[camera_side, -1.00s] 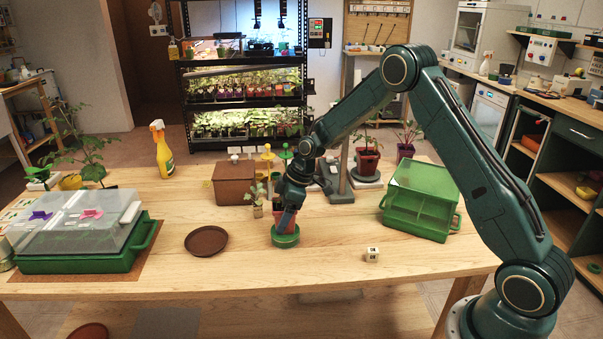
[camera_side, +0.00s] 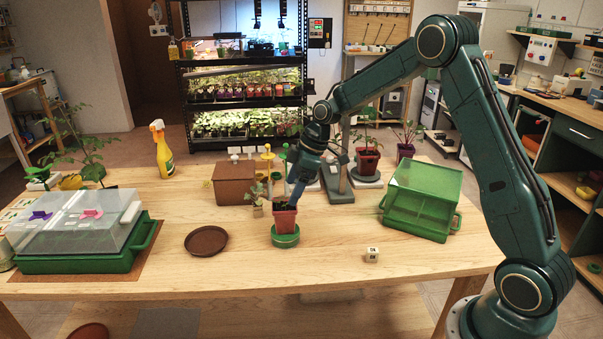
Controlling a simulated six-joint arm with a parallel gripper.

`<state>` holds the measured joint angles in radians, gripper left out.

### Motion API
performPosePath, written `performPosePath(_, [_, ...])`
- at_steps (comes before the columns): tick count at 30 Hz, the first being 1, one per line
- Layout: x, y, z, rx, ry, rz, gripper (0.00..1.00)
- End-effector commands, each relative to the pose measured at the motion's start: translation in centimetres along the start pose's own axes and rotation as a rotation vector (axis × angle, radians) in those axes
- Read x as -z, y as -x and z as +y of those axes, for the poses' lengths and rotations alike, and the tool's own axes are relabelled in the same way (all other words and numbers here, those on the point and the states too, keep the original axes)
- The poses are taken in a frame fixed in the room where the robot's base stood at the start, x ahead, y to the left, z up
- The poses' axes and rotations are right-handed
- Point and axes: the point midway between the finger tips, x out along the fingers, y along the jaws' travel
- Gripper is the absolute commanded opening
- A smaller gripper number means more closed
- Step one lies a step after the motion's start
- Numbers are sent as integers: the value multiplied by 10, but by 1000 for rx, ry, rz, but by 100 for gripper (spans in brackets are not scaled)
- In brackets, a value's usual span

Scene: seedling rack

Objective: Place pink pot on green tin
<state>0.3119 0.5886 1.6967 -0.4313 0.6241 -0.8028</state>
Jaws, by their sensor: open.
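The pink pot (camera_side: 284,219), with a small green seedling in it, stands upright on the green tin (camera_side: 286,240) near the middle of the table. The tin is low and round, and its rim shows around the pot's base. My gripper (camera_side: 295,199) is open, just above and to the right of the pot's rim. Its fingertips overlap the pot's back right edge in the picture, and I cannot tell whether they touch it.
A brown saucer (camera_side: 206,240) lies to the left and a small white block (camera_side: 372,255) to the right. A brown box (camera_side: 234,183) stands behind left, a green crate (camera_side: 422,203) at right, a lidded green tray (camera_side: 85,262) at far left. The front table is clear.

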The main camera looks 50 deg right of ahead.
Motion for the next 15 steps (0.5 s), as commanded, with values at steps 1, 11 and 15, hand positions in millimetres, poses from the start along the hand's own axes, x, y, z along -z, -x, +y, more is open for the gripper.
performPosePath(1, [0, 8, 1, -3, 0, 2, 82])
performPosePath(11, [0, 31, 0, 0, -1, 1, 82])
performPosePath(15, [0, 32, 0, 1, -1, 0, 82])
